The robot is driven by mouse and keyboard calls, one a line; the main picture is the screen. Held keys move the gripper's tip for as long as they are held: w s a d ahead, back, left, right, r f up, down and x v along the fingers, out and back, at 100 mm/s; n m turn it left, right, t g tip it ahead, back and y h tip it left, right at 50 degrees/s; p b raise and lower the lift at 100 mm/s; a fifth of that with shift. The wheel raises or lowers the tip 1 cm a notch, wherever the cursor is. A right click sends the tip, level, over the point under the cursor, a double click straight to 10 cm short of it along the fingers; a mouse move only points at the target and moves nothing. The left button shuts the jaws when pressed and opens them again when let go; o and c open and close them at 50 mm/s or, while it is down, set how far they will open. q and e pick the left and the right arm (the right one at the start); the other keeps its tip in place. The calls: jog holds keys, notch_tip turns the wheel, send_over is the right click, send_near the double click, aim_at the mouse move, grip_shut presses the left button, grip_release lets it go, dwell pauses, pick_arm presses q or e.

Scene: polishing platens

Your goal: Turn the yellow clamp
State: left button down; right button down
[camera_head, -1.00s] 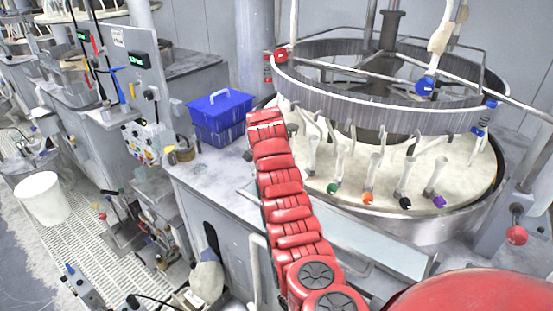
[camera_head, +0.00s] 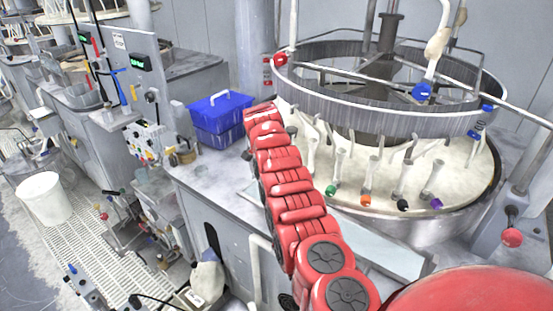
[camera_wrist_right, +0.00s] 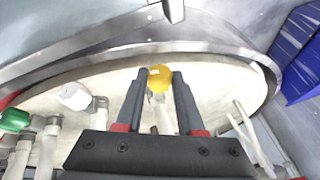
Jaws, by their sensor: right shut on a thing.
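The yellow clamp (camera_wrist_right: 160,78) shows in the right wrist view as a rounded yellow knob on a pale post at the platen's edge. My right gripper (camera_wrist_right: 157,76) has one dark finger on each side of it and is shut on it. In the head view my red arm covers the yellow clamp and the gripper at its end. My left gripper is in neither view.
The cream platen (camera_head: 390,195) carries other clamps with green (camera_head: 331,190), orange (camera_head: 365,200), black (camera_head: 402,205) and purple (camera_head: 436,203) ends. A metal ring (camera_head: 375,109) stands above it. A blue box (camera_head: 219,117) sits on the bench, left of my arm.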

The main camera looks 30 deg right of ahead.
jog(key=shift+w+r, duration=0.1)
jog(key=shift+r, duration=0.05)
dwell(0.4)
jog(key=c, duration=0.5)
grip_release()
